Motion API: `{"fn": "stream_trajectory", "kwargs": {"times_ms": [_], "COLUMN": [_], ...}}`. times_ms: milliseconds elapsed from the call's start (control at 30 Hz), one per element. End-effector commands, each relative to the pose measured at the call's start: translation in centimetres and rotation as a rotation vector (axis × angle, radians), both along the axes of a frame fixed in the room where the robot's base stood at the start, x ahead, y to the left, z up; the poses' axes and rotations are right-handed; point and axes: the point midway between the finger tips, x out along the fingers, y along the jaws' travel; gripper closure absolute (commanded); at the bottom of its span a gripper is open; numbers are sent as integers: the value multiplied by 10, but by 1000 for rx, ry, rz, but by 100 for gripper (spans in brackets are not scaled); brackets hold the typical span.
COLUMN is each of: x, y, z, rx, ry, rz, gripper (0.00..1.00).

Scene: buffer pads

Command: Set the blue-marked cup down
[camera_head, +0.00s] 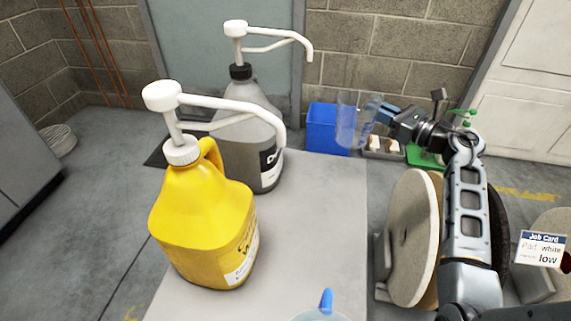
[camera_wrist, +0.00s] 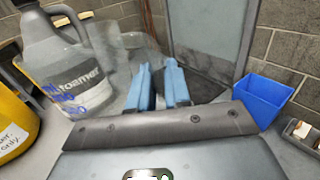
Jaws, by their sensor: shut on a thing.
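A clear, see-through cup (camera_head: 352,122) with bluish marks low on its side is held upright in the air, in front of the blue bin. My gripper (camera_head: 378,108) comes from the right and is shut on the cup's side. In the wrist view the blue fingers (camera_wrist: 160,82) show close together, with the cup's faint clear wall (camera_wrist: 133,45) beyond them. Its rim and base are hard to make out there. The grey table (camera_head: 320,210) lies below and to the left of the cup.
A yellow pump jug (camera_head: 200,225) and a grey pump jug (camera_head: 245,145) stand on the table, their white spouts reaching right. A clear round thing with a blue tip (camera_head: 326,300) shows at the front edge. Pad discs (camera_head: 408,240) stand at right.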

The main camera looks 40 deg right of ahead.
Motion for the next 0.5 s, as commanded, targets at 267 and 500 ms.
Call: {"fn": "stream_trajectory", "kwargs": {"times_ms": [267,500], "x": [15,35], "y": [35,80], "z": [-24,-54], "rx": [4,2], "ry": [2,2], "rz": [5,4], "gripper": [100,100]}}
